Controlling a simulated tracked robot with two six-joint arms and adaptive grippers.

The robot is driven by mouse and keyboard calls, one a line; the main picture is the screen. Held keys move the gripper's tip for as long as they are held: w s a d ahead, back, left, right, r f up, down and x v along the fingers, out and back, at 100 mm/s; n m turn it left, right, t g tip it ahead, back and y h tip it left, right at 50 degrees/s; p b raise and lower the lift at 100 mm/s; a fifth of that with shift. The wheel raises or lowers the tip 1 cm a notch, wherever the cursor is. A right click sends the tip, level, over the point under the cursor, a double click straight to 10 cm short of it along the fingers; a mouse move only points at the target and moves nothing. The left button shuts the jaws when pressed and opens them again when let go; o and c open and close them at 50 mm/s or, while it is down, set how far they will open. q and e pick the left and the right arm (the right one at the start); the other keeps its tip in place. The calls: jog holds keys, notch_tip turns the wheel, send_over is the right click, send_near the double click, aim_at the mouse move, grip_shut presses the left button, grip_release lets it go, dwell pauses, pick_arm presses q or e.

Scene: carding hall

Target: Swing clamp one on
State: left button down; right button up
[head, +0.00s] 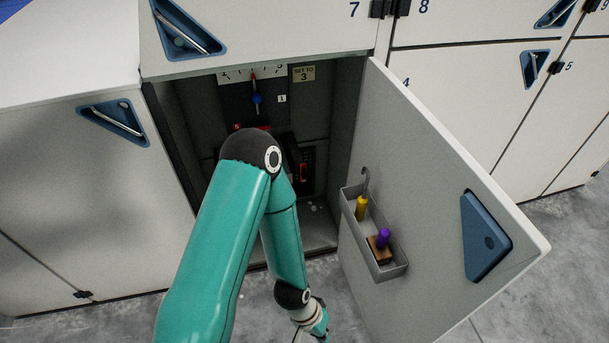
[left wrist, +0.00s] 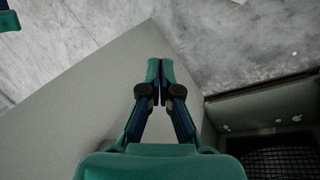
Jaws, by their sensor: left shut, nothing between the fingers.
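Inside the open cabinet, a lever with a blue knob (head: 257,99) and a red tip hangs below a white numbered scale (head: 240,74). A small white label reading 1 (head: 282,98) is beside it. I cannot tell which part is clamp one; my left arm hides much of the lower cabinet interior. My left gripper (left wrist: 160,64) is shut and empty in the left wrist view, with the grey door panel and floor beyond it. In the head view its arm bends down in front of the cabinet, and the wrist reaches the bottom edge.
The cabinet door (head: 420,150) stands open to the right. Its grey tray (head: 395,270) holds a yellow item (head: 361,207) and a purple-handled brush-like item (head: 383,238). Closed white panels surround the opening.

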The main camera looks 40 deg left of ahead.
aim_at(306, 177)
pick_arm(q)
jog(key=c, duration=1.9)
grip_release()
